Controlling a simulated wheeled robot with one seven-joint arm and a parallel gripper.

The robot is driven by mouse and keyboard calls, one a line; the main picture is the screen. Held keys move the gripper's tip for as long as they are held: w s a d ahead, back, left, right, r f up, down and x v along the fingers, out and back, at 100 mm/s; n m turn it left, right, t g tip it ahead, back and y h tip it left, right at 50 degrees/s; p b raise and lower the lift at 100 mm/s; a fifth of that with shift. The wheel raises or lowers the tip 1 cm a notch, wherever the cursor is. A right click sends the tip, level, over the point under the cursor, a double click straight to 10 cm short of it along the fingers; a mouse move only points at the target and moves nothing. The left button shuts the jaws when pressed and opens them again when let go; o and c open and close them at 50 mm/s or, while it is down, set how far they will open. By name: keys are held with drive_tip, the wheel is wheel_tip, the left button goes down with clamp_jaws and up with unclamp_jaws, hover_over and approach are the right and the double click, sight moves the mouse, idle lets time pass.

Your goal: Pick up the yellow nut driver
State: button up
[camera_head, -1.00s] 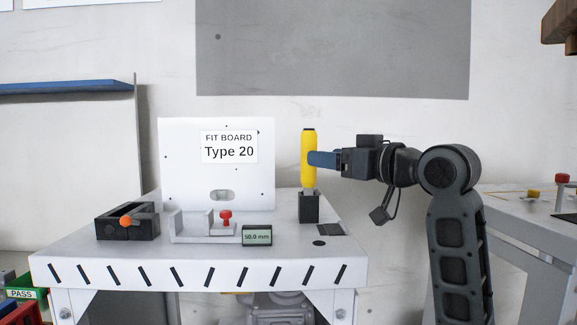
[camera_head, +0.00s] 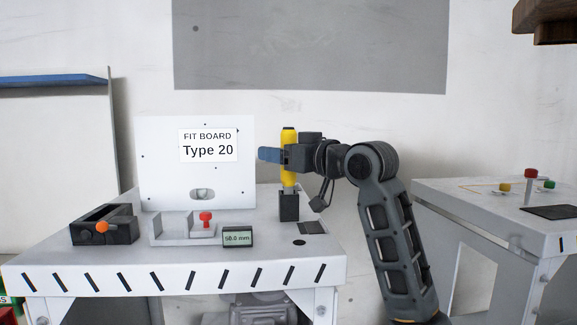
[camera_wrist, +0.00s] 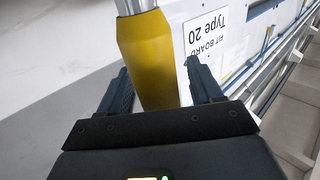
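The yellow nut driver (camera_head: 288,178) stands upright in a black holder (camera_head: 289,208) on the white bench. My gripper (camera_head: 268,155) is level across the middle of its handle, with blue fingers reaching past it to the left. In the wrist view, the yellow handle (camera_wrist: 150,55) stands between the two blue fingers of my gripper (camera_wrist: 160,85). The fingers are apart, with a gap showing on the right side of the handle; contact on the left is hard to tell. The driver's lower end is hidden in the holder.
The fit board (camera_head: 155,170) stands just left of the driver. A black clamp with an orange knob (camera_head: 103,227), a red-knobbed gauge (camera_head: 206,220) and a small display (camera_head: 238,237) sit at the bench front. Another bench (camera_head: 470,205) is at right.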

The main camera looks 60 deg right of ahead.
clamp_jaws()
idle(0.4)
drive_tip(key=shift+r, duration=0.2)
